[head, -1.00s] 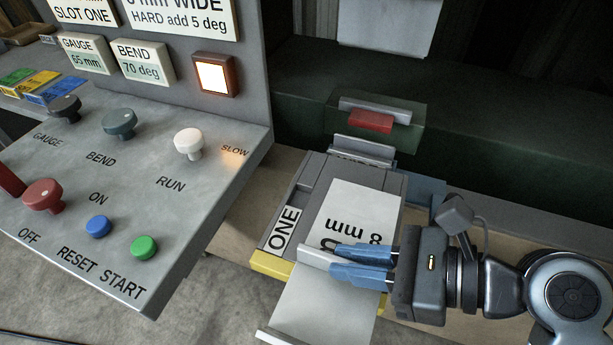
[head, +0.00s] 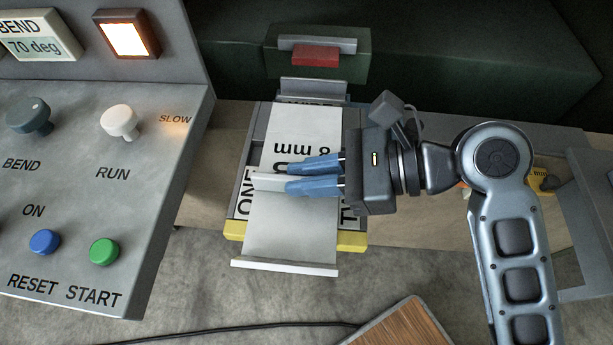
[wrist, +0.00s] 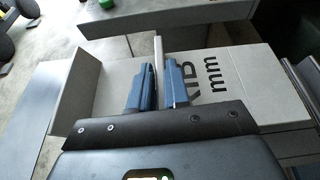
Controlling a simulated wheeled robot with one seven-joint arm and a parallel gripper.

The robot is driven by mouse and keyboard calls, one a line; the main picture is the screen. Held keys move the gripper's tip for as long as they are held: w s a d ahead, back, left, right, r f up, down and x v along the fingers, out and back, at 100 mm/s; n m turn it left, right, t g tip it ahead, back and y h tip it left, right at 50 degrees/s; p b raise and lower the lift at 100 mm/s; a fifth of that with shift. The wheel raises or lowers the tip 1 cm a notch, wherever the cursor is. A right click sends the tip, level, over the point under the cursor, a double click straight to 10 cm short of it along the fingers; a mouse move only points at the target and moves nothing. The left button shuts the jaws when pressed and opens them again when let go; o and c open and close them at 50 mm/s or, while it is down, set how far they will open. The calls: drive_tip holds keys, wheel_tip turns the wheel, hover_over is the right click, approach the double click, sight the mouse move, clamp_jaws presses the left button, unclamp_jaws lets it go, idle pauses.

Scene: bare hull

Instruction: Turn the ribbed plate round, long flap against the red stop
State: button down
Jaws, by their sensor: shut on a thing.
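The ribbed plate (head: 292,228) is pale grey, with "8 mm" upside down on its far half. My gripper (head: 288,178) is shut on the upright rib across its middle. The wrist view shows one finger on each side of the rib (wrist: 158,58), and a tall upright flap (wrist: 76,88) at the plate's left end. That flap is at the near end in the head view, past the bed's yellow front edge (head: 352,241). The red stop (head: 316,56) is at the back, beyond the plate's far end. I cannot tell whether the plate touches the bed.
A grey upright piece (head: 315,88) stands between the plate and the stop. The control panel (head: 75,180) with knobs and buttons is at the left, close to the bed. A wooden-topped board (head: 405,325) is at the front, and a dark cable (head: 250,328) crosses the floor.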

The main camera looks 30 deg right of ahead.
sight(318, 107)
drive_tip(key=shift+w+d+f, duration=0.25)
drive_tip(key=shift+w+d, duration=0.9)
drive_tip(key=shift+w, duration=0.45)
drive_tip(key=shift+w+d+f, duration=0.3)
drive_tip(key=shift+w+d, duration=0.85)
drive_tip(key=shift+w, duration=0.4)
drive_tip(key=shift+w+d+f, duration=0.25)
drive_tip(key=shift+w+d, duration=0.9)
drive_tip(key=shift+w, duration=0.45)
drive_tip(key=shift+w+d+f, duration=0.2)
drive_tip(key=shift+w+d, duration=0.25)
drive_tip(key=shift+w, duration=0.2)
drive_tip(key=shift+w+d+f, duration=0.2)
drive_tip(key=shift+w+d, duration=0.25)
drive_tip(key=shift+w, duration=0.15)
drive_tip(key=shift+w+d+f, duration=0.1)
drive_tip(key=shift+w+d, duration=0.1)
drive_tip(key=shift+w, duration=0.05)
drive_tip(key=shift+f, duration=0.75)
drive_tip(key=shift+w+d+f, duration=0.1)
drive_tip(key=shift+w+d, duration=0.3)
drive_tip(key=shift+w, duration=0.15)
drive_tip(key=c, duration=0.5)
unclamp_jaws()
drive_tip(key=shift+f, duration=0.15)
drive_tip(key=shift+c, duration=0.2)
